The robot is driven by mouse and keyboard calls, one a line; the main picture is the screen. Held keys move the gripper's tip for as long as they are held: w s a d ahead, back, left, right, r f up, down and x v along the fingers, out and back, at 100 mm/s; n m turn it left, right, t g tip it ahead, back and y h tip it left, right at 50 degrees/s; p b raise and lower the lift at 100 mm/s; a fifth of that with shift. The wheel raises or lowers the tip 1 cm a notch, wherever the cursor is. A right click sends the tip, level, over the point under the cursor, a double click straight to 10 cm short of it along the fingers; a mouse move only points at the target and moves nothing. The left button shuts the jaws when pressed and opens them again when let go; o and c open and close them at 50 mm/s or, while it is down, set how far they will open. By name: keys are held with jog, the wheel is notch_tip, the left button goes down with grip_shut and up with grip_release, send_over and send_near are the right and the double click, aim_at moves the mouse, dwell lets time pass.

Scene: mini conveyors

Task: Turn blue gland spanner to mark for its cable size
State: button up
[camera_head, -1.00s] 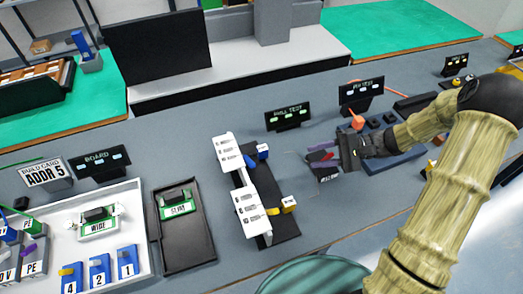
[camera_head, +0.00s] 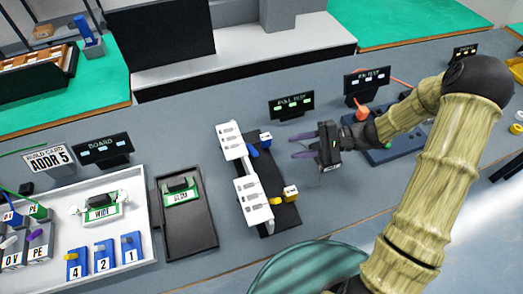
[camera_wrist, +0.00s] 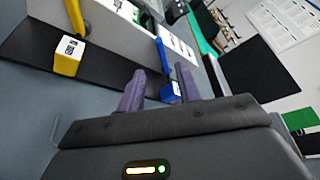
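The blue gland spanner (camera_head: 253,152) lies beside the upper white marked plate (camera_head: 229,141), with a blue block (camera_head: 265,140) at its right end. In the wrist view the blue spanner (camera_wrist: 162,55) stands beyond my fingers, with its blue block (camera_wrist: 170,93) seen partly between them. A yellow spanner (camera_head: 272,203) with a yellow block (camera_head: 290,193) sits beside the lower marked plate (camera_head: 252,202). My gripper (camera_head: 296,146) is open and empty, its purple fingers apart and pointing left, to the right of the blue block. The marks are too small to read.
A PULL TEST sign (camera_head: 291,105) stands just behind my gripper. A dark tray (camera_head: 205,232) holding a green board is left of the plates. A white tray (camera_head: 146,235) with labelled blocks is further left. The counter right of the yellow block is clear.

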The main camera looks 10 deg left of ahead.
aim_at(251, 150)
jog(key=p+x, duration=0.1)
jog(key=x, duration=1)
jog(key=shift+c, duration=0.2)
grip_shut()
